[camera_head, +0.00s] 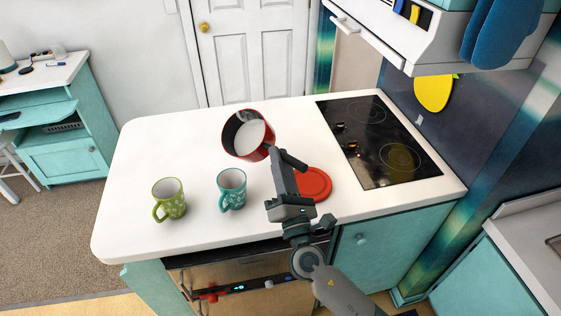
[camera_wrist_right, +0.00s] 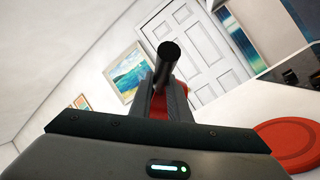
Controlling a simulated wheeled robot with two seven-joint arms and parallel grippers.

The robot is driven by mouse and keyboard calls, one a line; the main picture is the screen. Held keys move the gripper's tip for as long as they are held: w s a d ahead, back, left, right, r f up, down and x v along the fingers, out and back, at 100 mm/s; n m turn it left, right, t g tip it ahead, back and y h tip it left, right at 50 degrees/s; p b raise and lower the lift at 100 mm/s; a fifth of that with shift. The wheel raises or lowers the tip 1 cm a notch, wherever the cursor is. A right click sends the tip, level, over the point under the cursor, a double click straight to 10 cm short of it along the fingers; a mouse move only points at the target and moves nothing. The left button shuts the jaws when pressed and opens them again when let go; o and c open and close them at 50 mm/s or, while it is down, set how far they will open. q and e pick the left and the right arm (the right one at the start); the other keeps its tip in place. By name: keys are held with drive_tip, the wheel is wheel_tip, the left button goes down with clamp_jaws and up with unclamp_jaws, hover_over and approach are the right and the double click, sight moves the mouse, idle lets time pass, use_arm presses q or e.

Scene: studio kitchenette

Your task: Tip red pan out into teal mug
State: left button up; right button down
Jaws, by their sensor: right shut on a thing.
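The red pan (camera_head: 234,149) is tilted to the left in the head view, with white contents showing inside. My right gripper (camera_head: 281,158) is shut on its dark handle, and the pan appears held above the white counter. The handle (camera_wrist_right: 168,55) also shows between the fingers of my right gripper (camera_wrist_right: 165,88) in the right wrist view. The teal mug (camera_head: 231,190) stands upright on the counter, below and slightly left of the pan in the picture, apart from it. My left gripper is not in view.
A green mug (camera_head: 169,200) stands left of the teal mug. A red round lid (camera_head: 313,184) lies on the white counter (camera_head: 150,145) right of my gripper; it also shows in the wrist view (camera_wrist_right: 292,140). A black cooktop (camera_head: 380,145) is at the right. The counter's left end is clear.

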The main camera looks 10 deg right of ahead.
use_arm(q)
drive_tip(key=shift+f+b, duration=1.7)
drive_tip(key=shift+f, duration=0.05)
use_arm(e)
drive_tip(key=shift+s+a+f+n+t+y, duration=0.15)
drive_tip(key=shift+n+y, duration=0.2)
drive_tip(key=shift+n, duration=0.2)
drive_tip(key=shift+s+a+r+n+t+y, duration=0.1)
drive_tip(key=shift+n+t+y, duration=0.1)
drive_tip(key=shift+n+y, duration=0.3)
drive_tip(key=shift+s+a+f+n+t+y, duration=0.15)
drive_tip(key=shift+n+y, duration=0.1)
drive_tip(key=shift+n, duration=0.4)
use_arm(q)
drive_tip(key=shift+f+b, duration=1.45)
use_arm(e)
drive_tip(key=shift+s+a+f+n+t+y, duration=0.1)
drive_tip(key=shift+a+f+n+t+y, duration=0.05)
drive_tip(key=shift+n+y, duration=0.7)
drive_tip(key=shift+s+a+f+n+t+y, duration=0.15)
drive_tip(key=shift+n+y, duration=0.5)
drive_tip(key=shift+n, duration=0.4)
